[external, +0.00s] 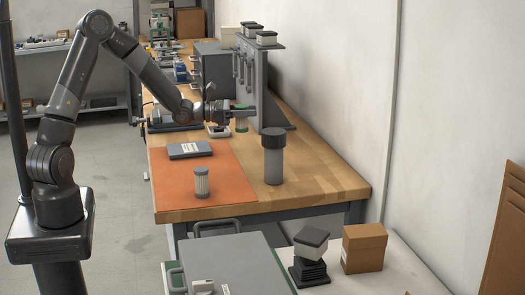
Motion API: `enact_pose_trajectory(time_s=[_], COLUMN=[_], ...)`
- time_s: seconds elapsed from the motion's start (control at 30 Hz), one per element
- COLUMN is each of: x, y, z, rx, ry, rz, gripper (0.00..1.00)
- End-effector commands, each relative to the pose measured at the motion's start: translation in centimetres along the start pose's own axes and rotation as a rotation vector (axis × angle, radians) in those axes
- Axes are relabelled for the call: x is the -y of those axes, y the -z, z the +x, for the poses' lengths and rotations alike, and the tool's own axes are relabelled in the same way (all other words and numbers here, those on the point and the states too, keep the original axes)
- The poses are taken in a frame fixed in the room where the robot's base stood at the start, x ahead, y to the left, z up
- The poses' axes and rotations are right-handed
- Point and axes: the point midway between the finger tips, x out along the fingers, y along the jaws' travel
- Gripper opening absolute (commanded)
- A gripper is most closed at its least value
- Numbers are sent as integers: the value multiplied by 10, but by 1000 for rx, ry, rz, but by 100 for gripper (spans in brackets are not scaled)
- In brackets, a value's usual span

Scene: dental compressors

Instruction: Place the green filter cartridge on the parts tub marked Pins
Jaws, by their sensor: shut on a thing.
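The green filter cartridge (242,125), a short cylinder with green ends and a paler middle, is in my gripper (243,113). My gripper is shut on it beside the grey upright panel, apparently above the wooden bench. A small grey tub with a pale top (218,130) sits on the bench just left of the cartridge and lower in the picture. Similar tubs stand on the panel's top shelf (267,38). No label is legible, so I cannot tell which tub is marked Pins.
A tall grey cylinder with a black cap (273,157) stands right of the mat. The grey panel (262,85) rises close beside my gripper.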

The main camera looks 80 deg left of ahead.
Motion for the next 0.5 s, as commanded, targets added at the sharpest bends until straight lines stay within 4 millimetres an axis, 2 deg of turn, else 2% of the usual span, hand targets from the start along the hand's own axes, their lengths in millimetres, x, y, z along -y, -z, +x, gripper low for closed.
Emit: enact_pose_trajectory(time_s=[0.27,0.5], x=[1,0], y=[-59,-99], z=[0,0], rx=[5,2], ry=[0,-1], rz=[9,4], gripper=[12,12])
